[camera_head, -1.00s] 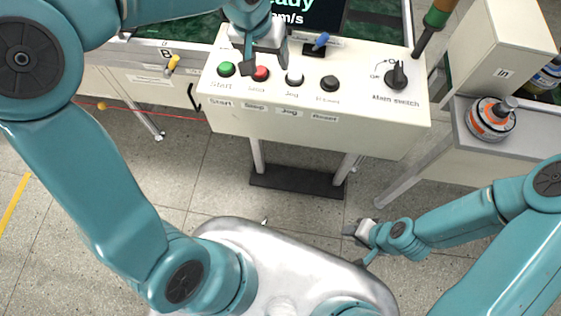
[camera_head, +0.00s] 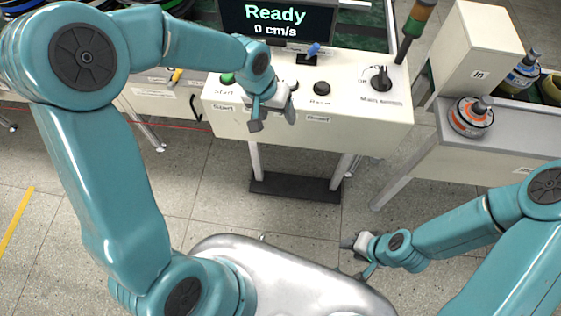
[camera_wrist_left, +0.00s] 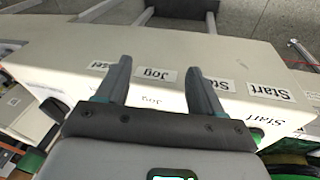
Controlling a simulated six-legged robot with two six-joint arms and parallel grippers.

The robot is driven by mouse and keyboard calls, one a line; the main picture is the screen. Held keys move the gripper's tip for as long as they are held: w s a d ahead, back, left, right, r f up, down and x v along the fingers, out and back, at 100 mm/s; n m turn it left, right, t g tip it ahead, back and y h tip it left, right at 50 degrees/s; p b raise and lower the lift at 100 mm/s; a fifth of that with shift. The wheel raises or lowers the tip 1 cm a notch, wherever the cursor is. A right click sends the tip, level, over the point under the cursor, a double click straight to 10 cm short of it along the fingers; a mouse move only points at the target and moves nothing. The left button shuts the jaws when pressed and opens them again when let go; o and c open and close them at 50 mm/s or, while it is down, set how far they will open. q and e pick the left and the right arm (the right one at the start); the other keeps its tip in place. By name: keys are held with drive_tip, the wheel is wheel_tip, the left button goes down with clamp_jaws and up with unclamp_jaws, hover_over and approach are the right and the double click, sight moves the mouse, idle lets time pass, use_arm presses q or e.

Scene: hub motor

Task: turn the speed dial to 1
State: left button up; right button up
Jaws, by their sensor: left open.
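A blue-handled knob (camera_head: 313,50) stands at the back of the white control panel (camera_head: 300,130), below the screen; its scale cannot be read, and I cannot tell for sure that it is the speed dial. My left gripper (camera_head: 273,120) is open and empty in front of the panel's front edge, apart from the knob. In the left wrist view its two fingers (camera_wrist_left: 158,72) are spread over the panel's front face, around the Jog label. My right gripper (camera_head: 352,250) is low at the right, beside my base, far from the panel; its opening is too small to judge.
The screen (camera_head: 277,20) reads "Ready" and "0 cm/s". A green button (camera_head: 227,78), a black button (camera_head: 322,88) and the black main switch (camera_head: 381,79) sit on the panel. A signal lamp (camera_head: 417,22) stands at its right. An orange-and-grey motor (camera_head: 470,116) rests on the right table.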

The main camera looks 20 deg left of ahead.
use_arm(q)
drive_tip(key=s+d+f+b, duration=0.1)
drive_tip(key=s+f, duration=0.1)
drive_tip(key=f, duration=0.5)
drive_tip(key=s+d+f+g+h+b, duration=0.1)
drive_tip(key=s+d+f, duration=0.1)
drive_tip(key=f, duration=0.4)
drive_tip(key=shift+s+f, duration=0.3)
drive_tip(key=shift+f, duration=0.1)
drive_tip(key=shift+d, duration=0.1)
drive_tip(key=s+d+f+n+g, duration=0.1)
drive_tip(key=s+d+f, duration=0.1)
drive_tip(key=s+f, duration=0.8)
drive_tip(key=shift+s+d+f+h, duration=0.15)
drive_tip(key=shift+s+f+h, duration=0.25)
drive_tip(key=shift+s, duration=1.3)
